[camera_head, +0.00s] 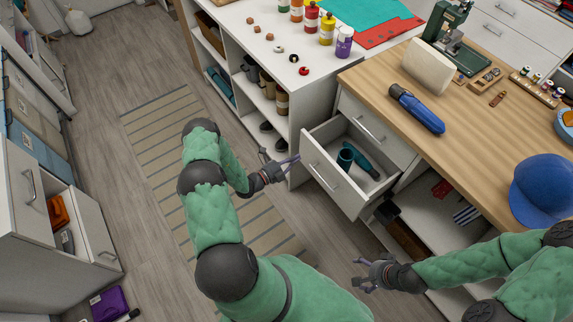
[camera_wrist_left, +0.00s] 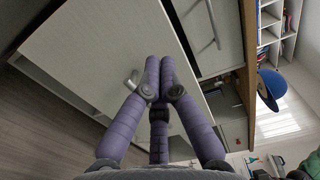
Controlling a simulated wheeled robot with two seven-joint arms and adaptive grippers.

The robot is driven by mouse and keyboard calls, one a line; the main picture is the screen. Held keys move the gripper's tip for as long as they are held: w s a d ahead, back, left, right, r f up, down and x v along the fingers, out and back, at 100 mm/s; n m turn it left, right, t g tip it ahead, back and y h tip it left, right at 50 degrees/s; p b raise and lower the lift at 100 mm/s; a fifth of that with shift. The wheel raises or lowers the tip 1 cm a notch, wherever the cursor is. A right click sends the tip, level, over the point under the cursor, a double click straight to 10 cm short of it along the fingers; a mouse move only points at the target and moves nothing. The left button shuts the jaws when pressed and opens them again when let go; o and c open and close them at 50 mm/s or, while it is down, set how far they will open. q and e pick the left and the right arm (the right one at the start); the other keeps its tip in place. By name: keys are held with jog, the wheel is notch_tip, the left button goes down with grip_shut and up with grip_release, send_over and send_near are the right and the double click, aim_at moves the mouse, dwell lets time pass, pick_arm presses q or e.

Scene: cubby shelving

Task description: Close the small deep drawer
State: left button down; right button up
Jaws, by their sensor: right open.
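The small deep drawer (camera_head: 319,170) is white and pulled out from under the wooden worktop. Its interior shows from above, with a teal cup and a teal long item inside. My left gripper (camera_head: 281,160) is just left of the drawer front, its fingers spread in the head view. In the left wrist view the fingers (camera_wrist_left: 160,70) point toward a pale front panel (camera_wrist_left: 85,45) with a small metal handle (camera_wrist_left: 132,78) beside them. I cannot tell whether they touch it. My right gripper (camera_head: 360,275) is open and empty, low in front of the shelves below.
The worktop (camera_head: 470,135) holds a blue tool (camera_head: 417,109) and a blue cap (camera_head: 543,188). White shelving (camera_head: 262,72) stands behind. Floor and a striped rug (camera_head: 165,140) lie to the left.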

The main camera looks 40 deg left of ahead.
aim_at(314, 147)
pick_arm(q)
jog(key=b+x, duration=0.1)
jog(key=x, duration=0.6)
pick_arm(e)
jog(key=shift+f, duration=0.8)
jog(key=shift+w, duration=0.1)
